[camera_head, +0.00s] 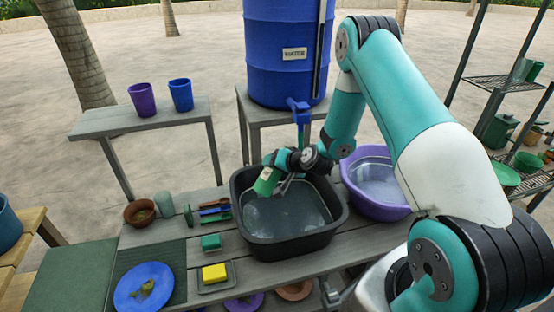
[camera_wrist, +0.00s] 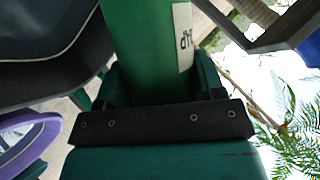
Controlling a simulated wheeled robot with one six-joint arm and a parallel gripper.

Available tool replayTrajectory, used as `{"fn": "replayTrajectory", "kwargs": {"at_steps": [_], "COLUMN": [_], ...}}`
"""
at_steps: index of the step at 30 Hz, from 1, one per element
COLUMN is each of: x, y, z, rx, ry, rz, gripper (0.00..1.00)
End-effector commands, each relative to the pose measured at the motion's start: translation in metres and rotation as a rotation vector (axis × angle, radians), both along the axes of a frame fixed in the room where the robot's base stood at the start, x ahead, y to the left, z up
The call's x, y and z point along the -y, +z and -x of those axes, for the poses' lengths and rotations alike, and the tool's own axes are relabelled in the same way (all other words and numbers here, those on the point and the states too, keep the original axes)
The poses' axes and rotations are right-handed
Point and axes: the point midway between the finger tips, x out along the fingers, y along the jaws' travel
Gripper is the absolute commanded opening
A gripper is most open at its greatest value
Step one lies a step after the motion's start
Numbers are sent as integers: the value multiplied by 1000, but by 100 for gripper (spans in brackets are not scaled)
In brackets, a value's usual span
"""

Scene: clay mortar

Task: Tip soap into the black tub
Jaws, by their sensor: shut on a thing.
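The black tub (camera_head: 247,217) stands on the slatted bench in the middle of the head view, with what looks like water inside. My gripper (camera_head: 276,172) is above the tub's far left part, shut on a green container (camera_head: 263,187) with a pale label. The container looks tilted; its mouth and any soap are hard to make out. In the wrist view my gripper (camera_wrist: 158,85) closes around the green container (camera_wrist: 145,40), whose label shows only a few letters. The black tub (camera_wrist: 50,82) fills that view's upper left.
A purple basin (camera_head: 377,211) stands right of the tub. Left of it are brushes (camera_head: 214,211), a green block (camera_head: 211,242), a yellow sponge (camera_head: 214,273) and a blue plate (camera_head: 145,287). The blue water barrel (camera_head: 284,75) with its tap (camera_head: 300,110) stands behind.

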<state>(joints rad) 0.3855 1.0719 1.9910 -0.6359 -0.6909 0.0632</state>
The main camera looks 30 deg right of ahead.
Motion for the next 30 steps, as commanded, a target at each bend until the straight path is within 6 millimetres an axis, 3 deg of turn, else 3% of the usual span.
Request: {"fn": "replayTrajectory", "kwargs": {"at_steps": [12, 21, 30], "x": [-21, -20, -20], "y": [-61, -68, -66], "z": [4, 3, 3], "rx": [-134, -231, -283], "ry": [2, 5, 6], "rz": [-562, -952, -1159], "gripper": [16, 16, 16]}}
